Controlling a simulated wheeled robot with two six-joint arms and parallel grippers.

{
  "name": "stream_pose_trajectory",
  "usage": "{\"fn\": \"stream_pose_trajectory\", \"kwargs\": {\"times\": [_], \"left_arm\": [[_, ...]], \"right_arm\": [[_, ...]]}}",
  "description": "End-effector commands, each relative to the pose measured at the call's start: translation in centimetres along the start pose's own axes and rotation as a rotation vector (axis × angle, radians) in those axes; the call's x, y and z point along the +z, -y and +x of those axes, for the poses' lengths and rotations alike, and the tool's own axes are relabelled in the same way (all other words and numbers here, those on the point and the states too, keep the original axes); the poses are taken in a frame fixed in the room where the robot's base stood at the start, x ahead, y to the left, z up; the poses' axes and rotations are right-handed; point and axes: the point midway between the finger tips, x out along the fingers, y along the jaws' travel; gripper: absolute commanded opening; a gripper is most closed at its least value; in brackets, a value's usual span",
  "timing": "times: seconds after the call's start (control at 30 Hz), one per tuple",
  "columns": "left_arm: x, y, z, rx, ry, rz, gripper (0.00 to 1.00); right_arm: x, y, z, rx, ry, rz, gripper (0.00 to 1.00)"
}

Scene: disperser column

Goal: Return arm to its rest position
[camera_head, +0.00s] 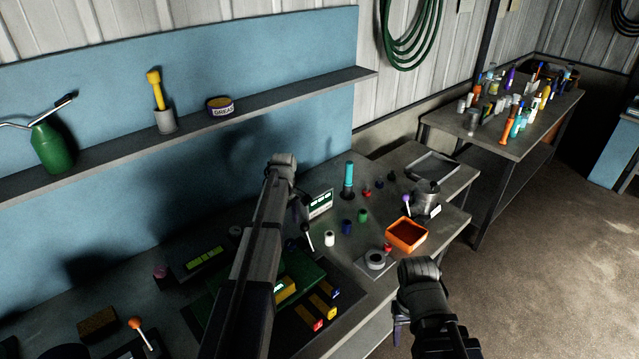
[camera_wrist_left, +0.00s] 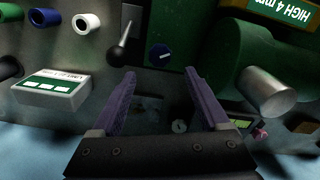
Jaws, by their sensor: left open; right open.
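My left arm (camera_head: 262,235) rises from the bottom of the head view, over the bench, and bends at its top. Its gripper is mostly hidden there behind the arm. In the left wrist view my left gripper (camera_wrist_left: 160,75) is open, with nothing between its fingers. A black-knobbed lever (camera_wrist_left: 125,42) and a blue dial (camera_wrist_left: 159,53) lie beyond the fingertips, apart from them. My right arm (camera_head: 425,290) is folded at the bottom right, off the bench's front edge. Part of the right gripper (camera_head: 400,325) shows beside it.
A white box with a green label (camera_head: 320,203) stands close to the left arm's end. A green machine (camera_wrist_left: 270,45) with a metal cylinder (camera_wrist_left: 265,92) is right of the fingers. An orange tray (camera_head: 407,248) sits on the bench. A shelf (camera_head: 280,97) runs along the wall behind.

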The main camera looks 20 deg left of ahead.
Motion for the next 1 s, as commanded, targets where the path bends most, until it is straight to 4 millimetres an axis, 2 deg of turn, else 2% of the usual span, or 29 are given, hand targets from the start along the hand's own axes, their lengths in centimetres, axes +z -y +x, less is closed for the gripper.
{"fn": "stream_pose_trajectory", "kwargs": {"times": [0.07, 0.17, 0.27, 0.37, 0.4, 0.5, 0.6, 0.7, 0.83, 1.0], "left_arm": [[0.1, 0.0, 0.0, 0.000, 0.000, 0.003, 0.78], [1.9, 0.4, 0.5, -0.003, -0.001, 0.055, 0.78], [6.4, 1.5, 1.7, -0.012, -0.005, 0.208, 0.78], [12.9, 3.7, 3.4, -0.027, -0.013, 0.458, 0.78], [15.6, 4.9, 4.1, -0.035, -0.017, 0.570, 0.78], [21.7, 8.1, 5.7, -0.055, -0.022, 0.853, 0.78], [26.7, 11.6, 7.1, -0.075, -0.028, 1.121, 0.78], [30.2, 14.8, 8.1, -0.093, -0.032, 1.347, 0.78], [32.8, 17.5, 8.9, -0.112, -0.034, 1.545, 0.78], [33.9, 18.7, 9.1, -0.121, -0.034, 1.645, 0.78]], "right_arm": [[0.0, 0.0, 0.0, 0.000, 0.000, 0.000, 0.50], [0.0, 0.1, 0.5, 0.000, 0.000, 0.000, 0.50], [-0.1, 0.2, 1.7, 0.000, 0.000, -0.001, 0.50], [-0.2, 0.3, 3.4, 0.001, 0.000, -0.003, 0.50], [-0.2, 0.4, 4.1, 0.001, 0.000, -0.004, 0.50], [-0.3, 0.5, 5.7, 0.001, 0.000, -0.005, 0.50], [-0.4, 0.7, 7.1, 0.002, 0.000, -0.007, 0.50], [-0.5, 0.7, 8.2, 0.002, 0.000, -0.009, 0.50], [-0.5, 0.8, 8.9, 0.002, 0.000, -0.010, 0.50], [-0.5, 0.8, 9.2, 0.002, 0.000, -0.011, 0.50]]}}
